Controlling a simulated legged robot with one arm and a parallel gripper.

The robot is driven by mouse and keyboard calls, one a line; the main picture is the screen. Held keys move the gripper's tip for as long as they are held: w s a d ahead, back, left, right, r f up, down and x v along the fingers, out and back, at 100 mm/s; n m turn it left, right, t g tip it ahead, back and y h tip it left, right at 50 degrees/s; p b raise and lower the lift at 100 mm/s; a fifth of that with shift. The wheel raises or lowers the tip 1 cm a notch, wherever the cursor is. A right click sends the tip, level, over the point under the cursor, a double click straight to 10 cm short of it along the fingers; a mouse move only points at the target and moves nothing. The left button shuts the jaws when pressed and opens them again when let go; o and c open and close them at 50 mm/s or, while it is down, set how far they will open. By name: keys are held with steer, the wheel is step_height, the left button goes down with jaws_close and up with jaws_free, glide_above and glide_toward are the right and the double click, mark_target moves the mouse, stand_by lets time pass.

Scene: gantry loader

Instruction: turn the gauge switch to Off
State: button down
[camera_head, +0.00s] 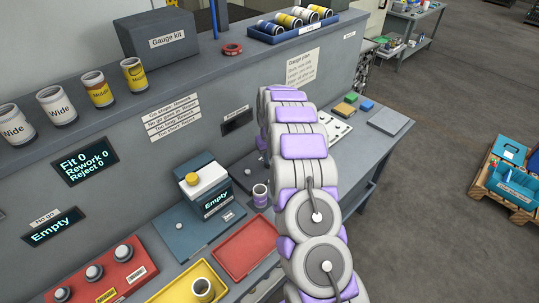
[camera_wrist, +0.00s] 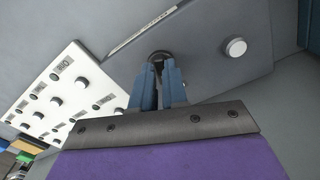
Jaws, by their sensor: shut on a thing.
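My gripper (camera_wrist: 158,70) shows in the wrist view with its two blue-grey fingers close together. It is shut on a small dark round knob (camera_wrist: 160,55), which looks like the gauge switch, set in a grey surface. The fingers hide part of the knob, and I cannot read its setting. In the head view my white and purple arm reaches over the bench toward the back panel and hides the gripper and the switch. A small dark label plate (camera_head: 237,119) is on the panel left of my arm; its text is too small to read.
A white board with several pegs (camera_wrist: 66,88) lies left of my gripper in the wrist view, and a pale round knob (camera_wrist: 235,47) is at right. In the head view, a blue box marked Empty (camera_head: 203,184) and a red tray (camera_head: 247,246) are left of my arm.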

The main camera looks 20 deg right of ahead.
steer(key=f+n, duration=0.1)
steer(key=s+f+n+p, duration=0.1)
steer(key=n, duration=0.1)
steer(key=shift+f, duration=0.25)
steer(key=shift+a+n+p, duration=0.1)
steer(key=shift+n+p, duration=0.2)
steer(key=shift+n, duration=0.4)
steer(key=shift+s+a+f, duration=0.1)
steer(key=shift+a, duration=0.05)
steer(key=c, duration=1.3)
jaws_free()
steer(key=shift+o, duration=0.5)
steer(key=shift+r+g, duration=0.25)
steer(key=shift+g, duration=0.05)
steer(key=shift+o, duration=0.3)
steer(key=w+r, duration=0.1)
steer(key=r, duration=0.3)
steer(key=w+r+p, duration=0.1)
steer(key=shift+w+a+r, duration=0.15)
steer(key=shift+w+r, duration=0.15)
steer(key=shift+r, duration=0.1)
step_height(320, 180, up, 14)
steer(key=s+p, duration=0.1)
steer(key=shift+s+d+f+p, duration=0.2)
steer(key=shift+s+d+p, duration=0.1)
steer(key=shift+d, duration=0.05)
steer(key=shift+d, duration=0.15)
